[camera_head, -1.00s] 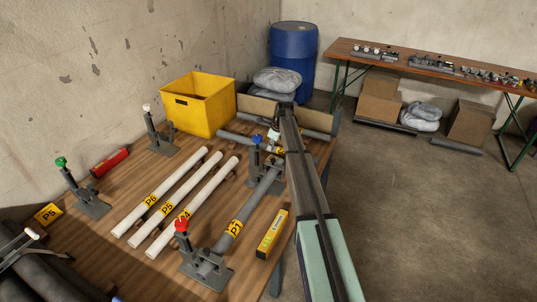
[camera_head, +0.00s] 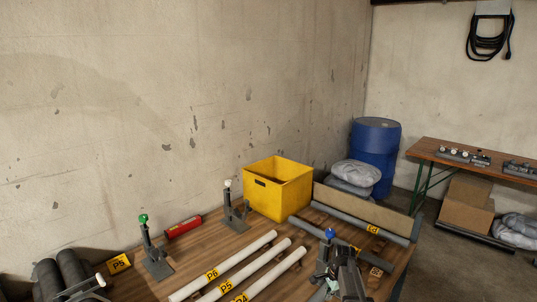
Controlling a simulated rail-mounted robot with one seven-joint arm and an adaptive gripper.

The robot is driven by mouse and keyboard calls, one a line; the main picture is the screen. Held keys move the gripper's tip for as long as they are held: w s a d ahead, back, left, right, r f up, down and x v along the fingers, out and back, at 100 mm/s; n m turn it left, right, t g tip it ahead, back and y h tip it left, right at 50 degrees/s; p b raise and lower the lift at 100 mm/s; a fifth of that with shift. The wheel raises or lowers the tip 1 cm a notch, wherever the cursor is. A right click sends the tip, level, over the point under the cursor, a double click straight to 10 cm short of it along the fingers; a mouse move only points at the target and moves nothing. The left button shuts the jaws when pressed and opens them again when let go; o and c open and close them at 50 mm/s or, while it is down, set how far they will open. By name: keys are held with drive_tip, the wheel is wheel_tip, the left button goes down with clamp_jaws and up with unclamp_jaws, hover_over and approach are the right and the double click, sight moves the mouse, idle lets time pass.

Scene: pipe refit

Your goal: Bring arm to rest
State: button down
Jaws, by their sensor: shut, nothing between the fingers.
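My gripper (camera_head: 335,287) shows at the bottom edge, right of centre, as dark grey metal with a pale teal part. It is shut and holds nothing that I can see. It appears just in front of the blue-knobbed clamp (camera_head: 323,256) and partly covers it. The rest of my arm is mostly out of the picture. White pipes labelled P6 (camera_head: 224,265), P5 (camera_head: 245,277) and P4 (camera_head: 268,278) lie side by side on the wooden table (camera_head: 200,245), left of my gripper. A labelled grey pipe (camera_head: 345,216) lies at the table's back right.
A yellow bin (camera_head: 278,190) stands at the table's back. Green-knobbed (camera_head: 155,256) and white-knobbed (camera_head: 236,212) clamps stand left of it, with a red cylinder (camera_head: 184,227) between them. A blue barrel (camera_head: 375,155) and a second table (camera_head: 470,150) stand behind.

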drive_tip(key=s+a+f+n, duration=0.1)
drive_tip(key=s+a+n, duration=0.1)
drive_tip(key=s+n, duration=0.5)
drive_tip(key=s+a+f+n+g+h, duration=0.1)
drive_tip(key=s+a+f+n, duration=0.15)
drive_tip(key=s, duration=0.85)
drive_tip(key=s+a+n, duration=0.3)
drive_tip(key=s+n, duration=0.2)
drive_tip(key=s, duration=0.5)
drive_tip(key=s+f+g, duration=0.3)
drive_tip(key=s+f, duration=0.6)
drive_tip(key=s, duration=0.5)
drive_tip(key=s+f+g, duration=0.4)
drive_tip(key=s+f, duration=0.6)
drive_tip(key=s, duration=0.3)
drive_tip(key=shift+s+d, duration=0.3)
drive_tip(key=shift+s, duration=0.1)
